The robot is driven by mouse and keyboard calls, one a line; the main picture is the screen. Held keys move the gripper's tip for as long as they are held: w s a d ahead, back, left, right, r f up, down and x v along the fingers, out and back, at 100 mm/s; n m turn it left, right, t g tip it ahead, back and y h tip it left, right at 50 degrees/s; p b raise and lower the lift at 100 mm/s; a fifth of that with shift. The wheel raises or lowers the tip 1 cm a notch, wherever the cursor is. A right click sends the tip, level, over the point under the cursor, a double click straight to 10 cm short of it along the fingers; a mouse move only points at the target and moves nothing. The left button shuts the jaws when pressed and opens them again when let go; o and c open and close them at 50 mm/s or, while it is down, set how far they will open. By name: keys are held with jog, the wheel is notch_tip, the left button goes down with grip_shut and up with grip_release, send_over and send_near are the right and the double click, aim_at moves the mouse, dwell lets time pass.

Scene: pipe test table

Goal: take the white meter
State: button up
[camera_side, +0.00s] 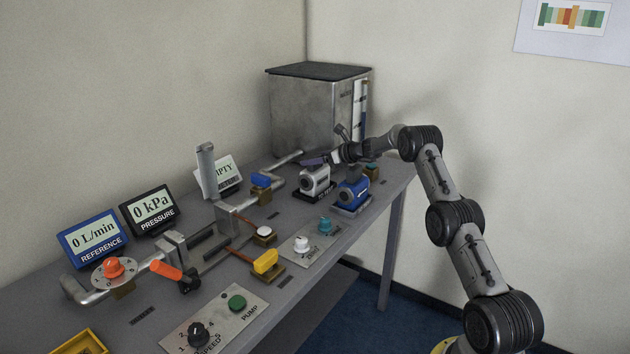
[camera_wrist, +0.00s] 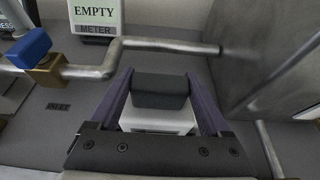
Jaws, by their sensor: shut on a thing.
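The white meter (camera_side: 314,182) stands on a dark base plate near the far end of the table, upright, beside a blue meter (camera_side: 352,195). My gripper (camera_side: 315,162) reaches it from the right, with its fingers at the meter's top. In the wrist view the two dark purple fingers of my gripper (camera_wrist: 158,82) are shut on either side of the white meter (camera_wrist: 158,119), which has a dark block on top. The meter's underside is hidden in the wrist view, so I cannot tell whether it is lifted off its base.
A metal tank (camera_side: 308,115) stands behind the meter. A pipe with a blue-handled valve (camera_side: 261,180) and the display reading EMPTY (camera_side: 218,178) are to the left. Several valves and switches fill the near table.

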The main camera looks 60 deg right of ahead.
grip_shut()
jog(key=shift+r, duration=0.35)
